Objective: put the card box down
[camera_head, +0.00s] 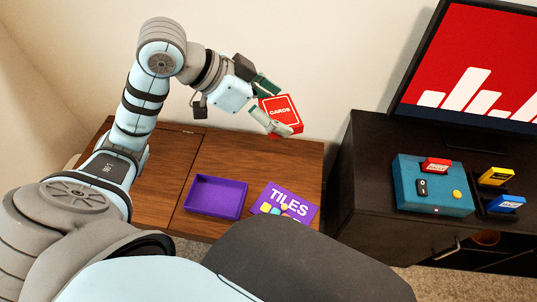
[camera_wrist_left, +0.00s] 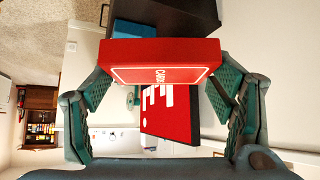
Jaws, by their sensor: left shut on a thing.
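The card box (camera_head: 281,112) is red with a white border and the word CARDS. My left gripper (camera_head: 272,108) is shut on it and holds it tilted, above the right part of the wooden hutch top (camera_head: 240,155). In the left wrist view the card box (camera_wrist_left: 165,60) sits between the two green finger pads of the left gripper (camera_wrist_left: 165,85). My right gripper is not in view.
An open purple tray (camera_head: 216,197) and a purple TILES lid (camera_head: 288,203) lie on the wooden top. To the right, a dark cabinet (camera_head: 350,180) carries a teal box (camera_head: 432,198), small coloured boxes and a screen (camera_head: 470,60). Bare wood lies behind the tray.

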